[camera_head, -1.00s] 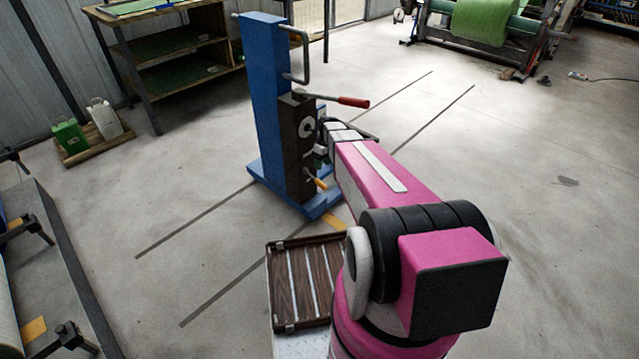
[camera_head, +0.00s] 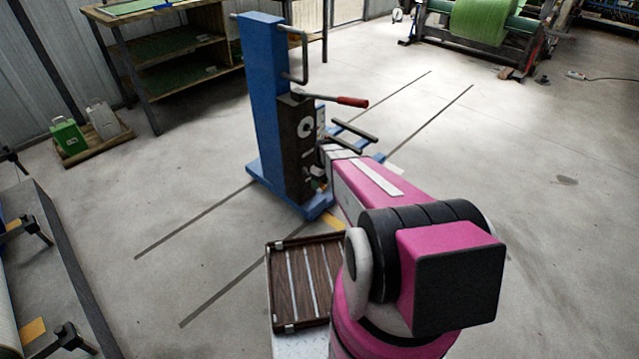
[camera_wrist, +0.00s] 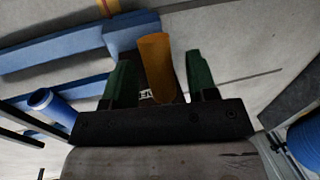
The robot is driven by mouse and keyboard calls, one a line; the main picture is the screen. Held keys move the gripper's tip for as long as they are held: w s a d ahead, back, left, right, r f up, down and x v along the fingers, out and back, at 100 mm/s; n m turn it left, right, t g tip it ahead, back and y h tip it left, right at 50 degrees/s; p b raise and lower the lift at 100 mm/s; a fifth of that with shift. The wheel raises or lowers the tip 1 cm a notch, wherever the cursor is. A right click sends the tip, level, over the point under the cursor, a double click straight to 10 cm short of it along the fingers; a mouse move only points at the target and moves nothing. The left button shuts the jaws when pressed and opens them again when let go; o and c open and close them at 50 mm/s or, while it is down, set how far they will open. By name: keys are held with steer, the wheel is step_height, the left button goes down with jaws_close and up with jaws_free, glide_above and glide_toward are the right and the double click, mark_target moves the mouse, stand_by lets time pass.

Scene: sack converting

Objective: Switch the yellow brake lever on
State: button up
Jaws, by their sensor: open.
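The yellow brake lever (camera_wrist: 157,75) shows in the wrist view as an orange-yellow cylindrical handle. It stands between the two green fingers of my gripper (camera_wrist: 160,80). The fingers are open, with a visible gap on each side of the handle. In the head view the lever cannot be made out clearly, and my pink arm covers much of the area beside it. The blue stand (camera_head: 262,80) carries a dark panel (camera_head: 297,150) on its near side, low down where my arm reaches.
A red-handled lever (camera_head: 350,101) sticks out to the right above my arm. A blue base frame (camera_head: 345,135) lies behind my wrist. A brown slatted tray (camera_head: 305,285) sits left of my arm's base.

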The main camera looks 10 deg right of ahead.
jaws_close()
steer(key=shift+r+g+h, duration=0.5)
steer(key=shift+r+g, duration=0.1)
steer(key=shift+r, duration=0.05)
jaws_free()
steer(key=v, duration=1)
steer(key=shift+r, duration=0.4)
